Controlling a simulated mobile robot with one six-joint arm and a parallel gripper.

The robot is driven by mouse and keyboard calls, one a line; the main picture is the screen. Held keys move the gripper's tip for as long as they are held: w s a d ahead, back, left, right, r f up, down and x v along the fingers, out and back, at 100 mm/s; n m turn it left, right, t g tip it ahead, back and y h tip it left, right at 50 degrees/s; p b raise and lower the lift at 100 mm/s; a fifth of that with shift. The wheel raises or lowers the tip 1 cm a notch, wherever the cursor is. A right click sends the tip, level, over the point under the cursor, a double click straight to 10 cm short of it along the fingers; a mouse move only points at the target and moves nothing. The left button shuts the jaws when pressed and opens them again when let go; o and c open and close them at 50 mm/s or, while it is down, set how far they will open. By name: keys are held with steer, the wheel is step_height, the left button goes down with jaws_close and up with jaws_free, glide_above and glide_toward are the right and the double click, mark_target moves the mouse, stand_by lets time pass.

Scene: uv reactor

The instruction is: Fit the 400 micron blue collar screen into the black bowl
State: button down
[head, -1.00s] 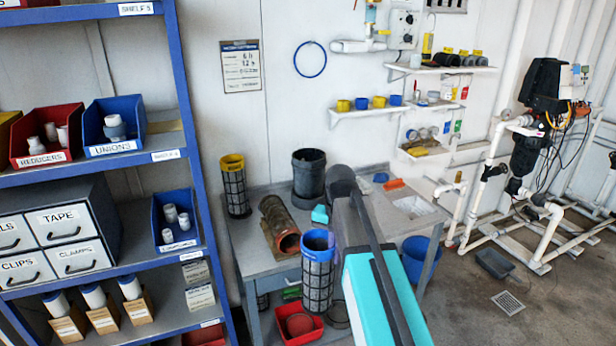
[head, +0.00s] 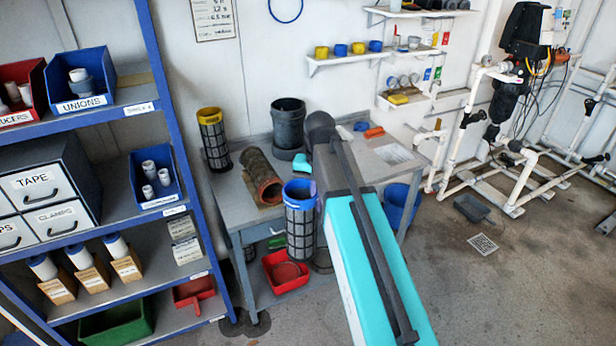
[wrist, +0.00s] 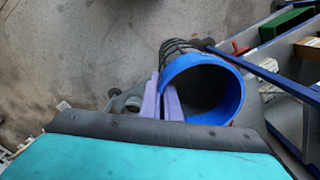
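The blue collar screen, a dark mesh tube with a blue top ring (head: 299,189), hangs upright in front of the bench in the head view. In the wrist view its round blue collar (wrist: 236,100) faces the camera with a dark inside. My gripper (wrist: 164,98) has two pale purple fingers at the collar's left edge and appears shut on its wall. In the head view my arm hides most of the gripper. The black bowl (head: 288,125), an open-topped upright cylinder, stands at the back of the bench, apart from the screen.
A yellow collar screen (head: 212,145) stands at the bench's back left. A brown-stained tube (head: 262,175) lies beside it on the bench (head: 232,205). A red bin (head: 286,273) sits below the screen.

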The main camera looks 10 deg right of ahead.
step_height(320, 180, down, 3)
steer(key=n+b, duration=0.3)
steer(key=n, duration=0.7)
steer(key=shift+d+n, duration=0.15)
steer(key=shift+n, duration=0.25)
